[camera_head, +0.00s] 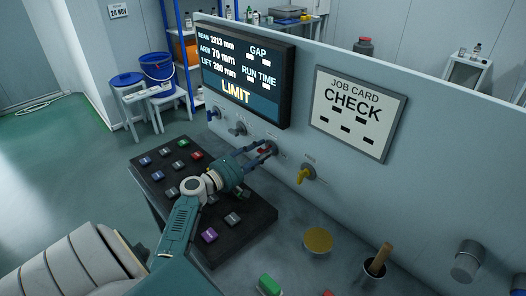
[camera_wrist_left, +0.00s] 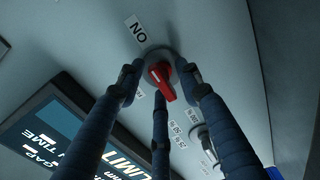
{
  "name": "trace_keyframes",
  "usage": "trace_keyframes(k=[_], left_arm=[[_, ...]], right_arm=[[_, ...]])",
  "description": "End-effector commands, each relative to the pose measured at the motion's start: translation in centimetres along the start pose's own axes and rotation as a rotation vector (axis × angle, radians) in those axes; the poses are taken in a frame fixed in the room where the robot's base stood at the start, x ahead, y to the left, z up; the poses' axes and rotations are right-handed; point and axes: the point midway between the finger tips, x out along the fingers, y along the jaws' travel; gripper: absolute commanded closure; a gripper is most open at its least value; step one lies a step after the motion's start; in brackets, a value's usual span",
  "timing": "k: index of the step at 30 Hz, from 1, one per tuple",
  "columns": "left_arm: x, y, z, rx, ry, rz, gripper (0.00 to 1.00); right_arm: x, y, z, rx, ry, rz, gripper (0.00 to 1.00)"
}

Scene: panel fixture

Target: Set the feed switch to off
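A red-handled switch (camera_head: 263,150) is on the pale panel below the screen; its name label is too small to read. The red handle (camera_wrist_left: 163,82) shows close up in the left wrist view, on a round grey base, with an upside-down "ON" label beside it. My left gripper (camera_head: 266,154) is at this switch. In the wrist view its three fingers (camera_wrist_left: 160,86) are spread around the handle, with a gap on the left; contact on the other sides cannot be told. A yellow-handled switch (camera_head: 304,175) is to the right. My right gripper is out of view.
A screen (camera_head: 242,72) reading "LIMIT" and a job card reading "CHECK" (camera_head: 357,112) are above. Two more controls, one grey (camera_head: 237,128), are left of the red one. A dark button board (camera_head: 250,222) lies under my left arm. A cup (camera_head: 376,270) stands at right.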

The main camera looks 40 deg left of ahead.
Motion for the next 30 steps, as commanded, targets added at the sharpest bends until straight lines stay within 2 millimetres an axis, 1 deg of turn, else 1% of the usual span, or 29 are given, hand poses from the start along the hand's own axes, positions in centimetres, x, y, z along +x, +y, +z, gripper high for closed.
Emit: trace_keyframes(k=[3,4,9,20,26,30], left_arm=[[-0.01,0.0,0.0,0.0,0.0,0.0,0.65],[-0.01,0.0,0.0,0.0,0.0,0.0,0.67],[-0.03,0.02,-0.01,0.0,0.0,0.0,1.0],[-0.04,0.07,-0.03,-0.033,0.0,0.001,1.0],[-0.03,0.09,-0.09,-0.133,0.001,0.002,1.0],[-0.03,0.11,-0.13,-0.244,0.0,0.002,1.0]], right_arm=[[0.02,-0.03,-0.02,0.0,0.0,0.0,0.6],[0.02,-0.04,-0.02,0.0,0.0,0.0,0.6],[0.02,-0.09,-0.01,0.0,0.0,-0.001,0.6],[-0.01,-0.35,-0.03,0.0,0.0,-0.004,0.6],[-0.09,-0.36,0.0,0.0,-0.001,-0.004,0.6],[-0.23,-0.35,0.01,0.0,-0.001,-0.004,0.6]])
